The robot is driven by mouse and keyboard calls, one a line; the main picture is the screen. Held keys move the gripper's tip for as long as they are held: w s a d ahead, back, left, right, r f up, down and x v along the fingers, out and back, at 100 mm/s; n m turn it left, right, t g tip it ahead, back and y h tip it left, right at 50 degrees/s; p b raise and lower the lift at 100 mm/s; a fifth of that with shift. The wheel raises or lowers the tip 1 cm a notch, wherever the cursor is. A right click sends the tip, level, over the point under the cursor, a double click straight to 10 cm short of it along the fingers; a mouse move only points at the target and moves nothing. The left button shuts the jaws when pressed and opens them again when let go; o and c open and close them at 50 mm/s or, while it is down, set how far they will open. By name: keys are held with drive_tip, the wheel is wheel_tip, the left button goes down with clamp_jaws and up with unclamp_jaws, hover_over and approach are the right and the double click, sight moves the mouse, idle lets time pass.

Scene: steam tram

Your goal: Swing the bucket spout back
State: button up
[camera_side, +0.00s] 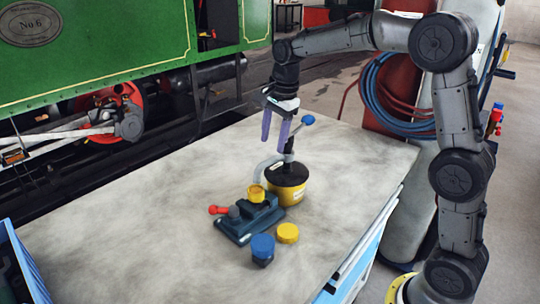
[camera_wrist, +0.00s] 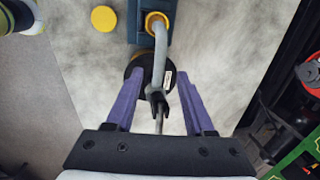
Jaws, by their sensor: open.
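The bucket (camera_side: 289,192) is yellow with a black top and stands on the table; it also shows in the wrist view (camera_wrist: 133,72). Its grey spout (camera_side: 259,168) arches from the bucket's pump to the yellow-rimmed opening (camera_side: 257,193) of a dark teal block (camera_side: 247,220). In the wrist view the spout (camera_wrist: 160,55) ends at that opening (camera_wrist: 156,22); whether it touches is unclear. A blue-knobbed lever (camera_side: 308,120) rises from the pump. My gripper (camera_side: 274,144) is open and empty above the bucket. In the wrist view, its purple fingers (camera_wrist: 159,78) lie either side of the pump and lower spout in the picture.
A yellow cap (camera_side: 288,233) and a blue cup-shaped piece (camera_side: 262,249) lie in front of the block. A red-ended handle (camera_side: 218,210) sticks out left of it. The green tram (camera_side: 110,50) stands behind the table (camera_side: 130,200). The table's left part is clear.

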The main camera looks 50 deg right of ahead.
sight(269, 159)
drive_tip(key=f, duration=0.3)
drive_tip(key=w+f, duration=0.1)
drive_tip(key=f, duration=0.1)
drive_tip(key=shift+f, duration=0.4)
clamp_jaws()
drive_tip(key=shift+r, duration=0.1)
idle(1.0)
